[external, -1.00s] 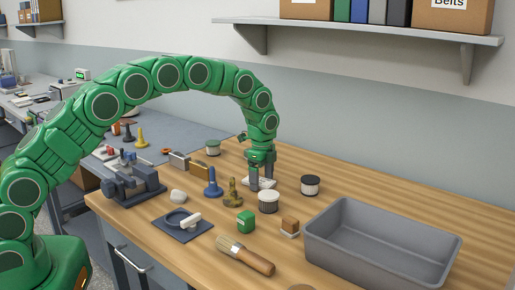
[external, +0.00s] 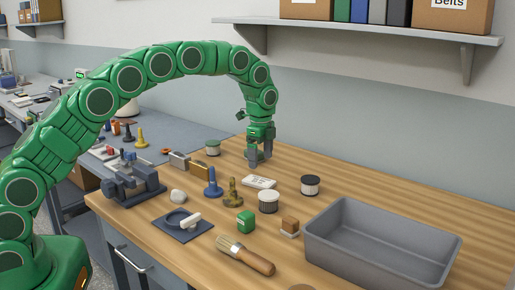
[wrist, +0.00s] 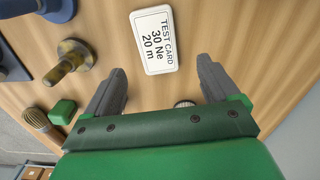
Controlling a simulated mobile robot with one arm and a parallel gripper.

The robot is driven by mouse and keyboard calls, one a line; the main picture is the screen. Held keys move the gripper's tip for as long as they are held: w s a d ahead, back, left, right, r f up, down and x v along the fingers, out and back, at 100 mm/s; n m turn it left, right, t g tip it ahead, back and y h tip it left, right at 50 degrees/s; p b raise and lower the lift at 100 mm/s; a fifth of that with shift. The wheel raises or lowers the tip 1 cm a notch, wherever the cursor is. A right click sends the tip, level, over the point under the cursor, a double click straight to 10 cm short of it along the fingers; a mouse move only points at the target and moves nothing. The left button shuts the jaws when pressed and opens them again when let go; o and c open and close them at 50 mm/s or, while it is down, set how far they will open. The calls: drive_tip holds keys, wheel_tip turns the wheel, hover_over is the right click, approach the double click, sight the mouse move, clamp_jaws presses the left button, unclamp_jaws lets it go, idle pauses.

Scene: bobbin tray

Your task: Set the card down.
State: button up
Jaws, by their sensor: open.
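The card (external: 259,182) is a white plate lying flat on the wooden bench, just in front of my gripper (external: 256,162) in the external view. In the wrist view the card (wrist: 156,40) reads "TEST CARD 30 Ne 20 m" and lies beyond the fingertips, with nothing touching it. My gripper (wrist: 160,78) is open and empty, with its two grey fingers apart and bare wood between them. The gripper is above the bench, behind the card in the external view.
A brass peg (external: 233,192) and a blue peg (external: 213,183) stand left of the card. A white-topped spool (external: 268,201) stands in front of it, and a dark spool (external: 310,185) to its right. A grey bin (external: 327,240) is at front right. Bare wood lies behind the card.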

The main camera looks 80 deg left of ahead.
drive_tip(key=shift+r, duration=0.25)
drive_tip(key=s+d+r+n, duration=0.1)
drive_tip(key=s+d+r, duration=0.35)
drive_tip(key=d, duration=0.45)
drive_tip(key=s+d+r+n, duration=0.1)
drive_tip(key=s+d+r, duration=0.4)
drive_tip(key=d, duration=0.5)
drive_tip(key=s+d+r+n, duration=0.1)
drive_tip(key=s+d+r, duration=0.2)
drive_tip(key=s+d, duration=0.45)
drive_tip(key=s+d+n, duration=0.1)
drive_tip(key=s+d, duration=0.4)
drive_tip(key=s, duration=0.4)
drive_tip(key=s+d+f+n+g, duration=0.1)
drive_tip(key=s+d, duration=0.4)
drive_tip(key=s, duration=0.4)
drive_tip(key=s+d+n, duration=0.2)
drive_tip(key=s+d, duration=0.3)
drive_tip(key=s, duration=0.4)
drive_tip(key=shift+s+d+f+g, duration=0.15)
drive_tip(key=shift+s+f+g, duration=0.2)
drive_tip(key=shift+g, duration=0.05)
drive_tip(key=shift+o, duration=0.5)
drive_tip(key=shift+s+f, duration=0.2)
drive_tip(key=shift+s, duration=0.35)
